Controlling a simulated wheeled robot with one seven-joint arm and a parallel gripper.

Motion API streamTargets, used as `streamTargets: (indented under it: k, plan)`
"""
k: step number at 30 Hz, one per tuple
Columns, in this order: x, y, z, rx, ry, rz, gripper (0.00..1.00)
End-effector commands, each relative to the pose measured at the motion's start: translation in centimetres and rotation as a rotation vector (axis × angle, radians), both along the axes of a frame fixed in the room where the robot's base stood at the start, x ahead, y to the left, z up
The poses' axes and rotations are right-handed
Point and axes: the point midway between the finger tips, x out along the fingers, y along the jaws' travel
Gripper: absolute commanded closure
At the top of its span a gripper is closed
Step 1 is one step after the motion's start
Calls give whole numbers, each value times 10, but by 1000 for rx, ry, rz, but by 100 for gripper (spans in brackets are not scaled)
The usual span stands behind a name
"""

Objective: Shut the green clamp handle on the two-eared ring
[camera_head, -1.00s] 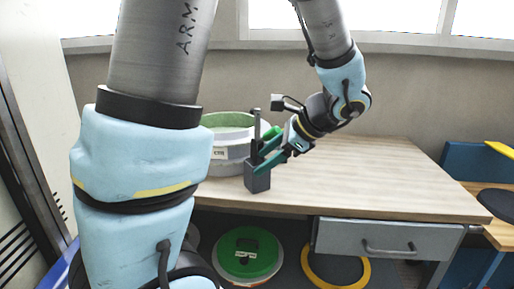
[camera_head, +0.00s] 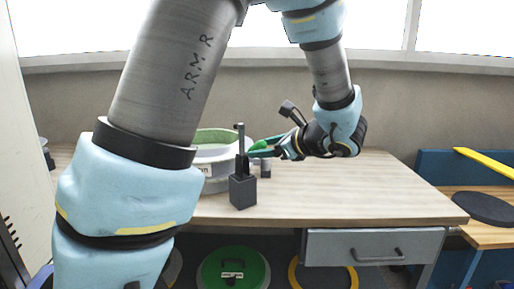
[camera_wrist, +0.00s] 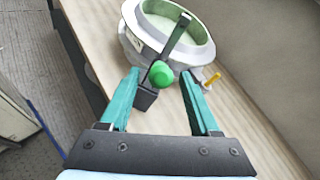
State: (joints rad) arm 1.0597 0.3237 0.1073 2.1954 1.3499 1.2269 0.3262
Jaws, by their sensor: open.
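The green clamp handle (camera_wrist: 161,74) is a rounded green knob on a dark lever (camera_wrist: 178,38) in the wrist view. The lever slants across the near side of the pale, green-lined ring (camera_wrist: 134,40). In the head view the ring (camera_head: 213,185) sits on the bench, partly hidden by my arm. The green handle (camera_head: 260,146) shows at its right. My gripper (camera_wrist: 160,72) is open, its teal fingers on either side of the knob in the picture; I cannot tell whether they touch it. In the head view my gripper (camera_head: 266,151) is beside the ring's right side.
A dark grey block (camera_head: 243,192) with an upright post stands in front of the ring; it also shows by the left finger in the wrist view (camera_wrist: 146,99). A small yellow-topped pin (camera_wrist: 212,79) is right of the ring. The bench (camera_head: 360,190) is clear to the right.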

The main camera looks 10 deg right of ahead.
Motion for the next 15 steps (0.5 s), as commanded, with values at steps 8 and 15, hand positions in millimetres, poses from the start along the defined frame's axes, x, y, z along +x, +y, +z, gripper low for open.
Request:
streamTargets:
  k: [8, 15]
  plan:
    - [22, 15, -10, 0, 0, 1, 37]
    - [23, 16, -11, -1, 0, 0, 37]
